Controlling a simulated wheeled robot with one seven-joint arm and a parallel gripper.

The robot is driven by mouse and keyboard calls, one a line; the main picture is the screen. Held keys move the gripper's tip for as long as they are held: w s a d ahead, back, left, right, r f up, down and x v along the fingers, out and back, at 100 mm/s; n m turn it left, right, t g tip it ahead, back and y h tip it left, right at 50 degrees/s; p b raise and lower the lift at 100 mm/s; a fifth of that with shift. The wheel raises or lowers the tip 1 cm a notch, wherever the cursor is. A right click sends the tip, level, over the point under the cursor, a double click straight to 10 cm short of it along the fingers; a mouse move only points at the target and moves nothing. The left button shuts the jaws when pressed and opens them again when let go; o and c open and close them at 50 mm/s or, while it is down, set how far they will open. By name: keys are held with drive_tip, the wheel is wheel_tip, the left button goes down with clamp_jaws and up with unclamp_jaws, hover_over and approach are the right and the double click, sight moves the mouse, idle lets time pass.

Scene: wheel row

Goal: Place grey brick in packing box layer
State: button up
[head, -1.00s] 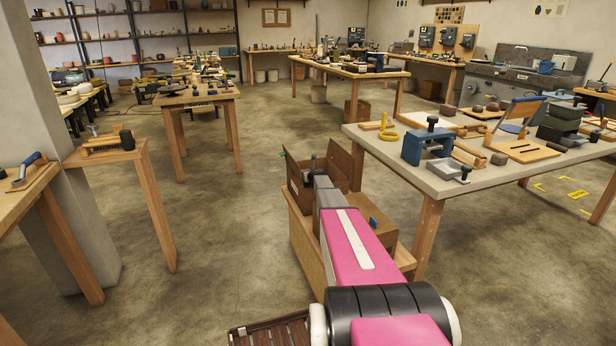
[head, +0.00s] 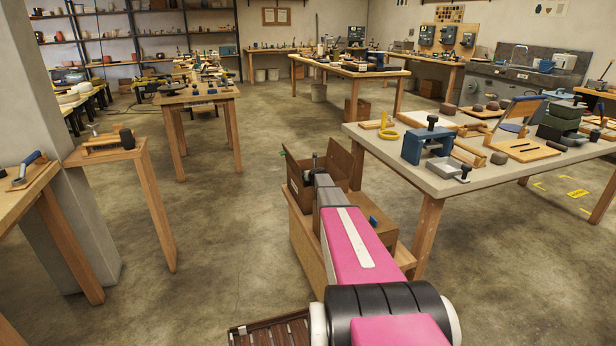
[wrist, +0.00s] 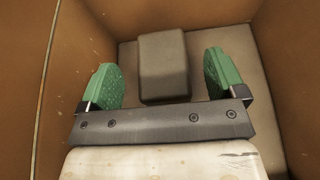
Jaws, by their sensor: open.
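The grey brick (wrist: 163,66) rests on the grey-brown floor layer (wrist: 245,50) inside the packing box, near one wall. The box's brown inner walls (wrist: 38,60) surround it in the wrist view. My gripper (wrist: 160,77) is open inside the box. Its green fingers stand on either side of the brick, with visible gaps and no clear contact. In the head view the cardboard packing box (head: 338,163) has raised flaps, and my arm reaches into it. My arm hides the gripper, brick and much of the box there.
The box sits on a low wooden stand (head: 306,248). A workbench (head: 436,184) with a blue clamp (head: 427,146) and several tools stands close on the right. A small wooden table (head: 150,185) is at left. Open floor lies between.

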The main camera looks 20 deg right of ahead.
drive_tip(key=v, duration=0.6)
drive_tip(key=shift+r, duration=0.2)
